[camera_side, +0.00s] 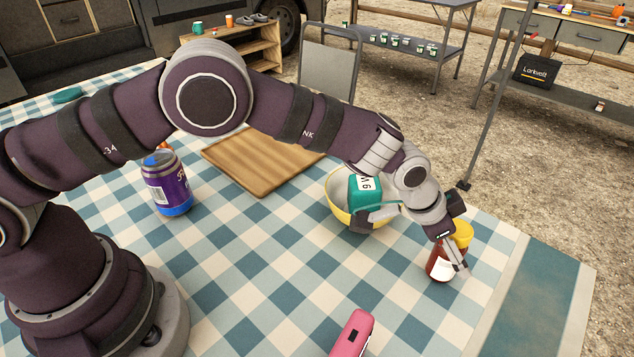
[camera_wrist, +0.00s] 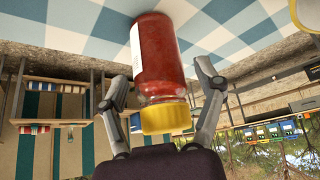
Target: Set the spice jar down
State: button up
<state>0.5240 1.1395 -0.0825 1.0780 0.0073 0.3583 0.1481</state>
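The spice jar (camera_side: 439,264), with red contents, a white label and a yellow lid, stands on the checkered tablecloth (camera_side: 285,285) near the right end of the table. In the wrist view the jar (camera_wrist: 160,55) shows upside down, its base against the cloth. My gripper (camera_side: 457,258) is at the jar, with one finger on each side of it. In the wrist view the fingers of my gripper (camera_wrist: 160,82) are spread, with a narrow gap showing on both sides of the glass. In the side view a finger covers part of the jar.
A yellow bowl (camera_side: 334,201) with a teal box (camera_side: 365,188) at it is left of the jar, partly behind my wrist. The cloth in front of the jar is clear.

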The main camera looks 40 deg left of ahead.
jog(key=s+a+r+n+y, duration=0.1)
jog(key=s+a+r, duration=0.2)
jog(key=a+r, duration=0.4)
jog(key=s+a+r+n, duration=0.1)
jog(key=s+a+r, duration=0.3)
jog(key=r, duration=0.4)
jog(key=s+a+r+n+y, duration=0.2)
jog(key=s+a+n, duration=0.3)
jog(key=s+a, duration=0.8)
jog(key=shift+s+a+n+y, duration=0.3)
jog(key=shift+a+n+y, duration=0.1)
jog(key=shift+a+y, duration=0.15)
